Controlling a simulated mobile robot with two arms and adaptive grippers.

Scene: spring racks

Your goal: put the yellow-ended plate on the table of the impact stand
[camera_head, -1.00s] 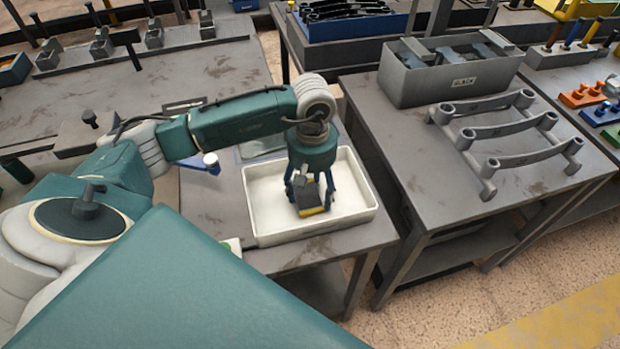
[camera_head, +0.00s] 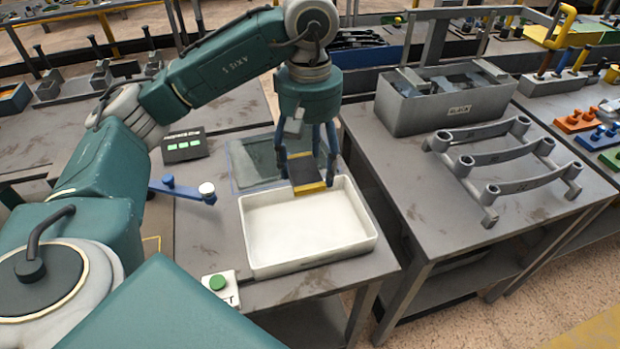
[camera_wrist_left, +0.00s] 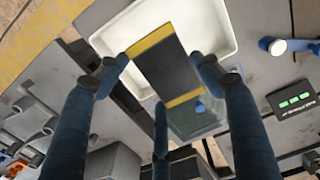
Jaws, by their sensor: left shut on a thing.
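The yellow-ended plate (camera_head: 309,168) is a dark rectangle with a yellow band at each end; both bands show in the left wrist view (camera_wrist_left: 168,66). My left gripper (camera_head: 307,178) is shut on it, with fingers at its two long sides, and holds it above the far part of the white tray (camera_head: 250,240). The tray looks empty. I cannot tell for certain which part is the impact stand's table; a clear, glassy square panel (camera_head: 245,165) lies behind the tray, beside a blue lever (camera_head: 180,188) with a white knob. My right gripper is not in view.
A box with green lights (camera_head: 183,147) stands behind the lever. A green button box (camera_head: 219,288) sits at the tray's front left. On the right bench are a grey bin (camera_head: 440,110) and a grey rack (camera_head: 500,158). A gap separates the benches.

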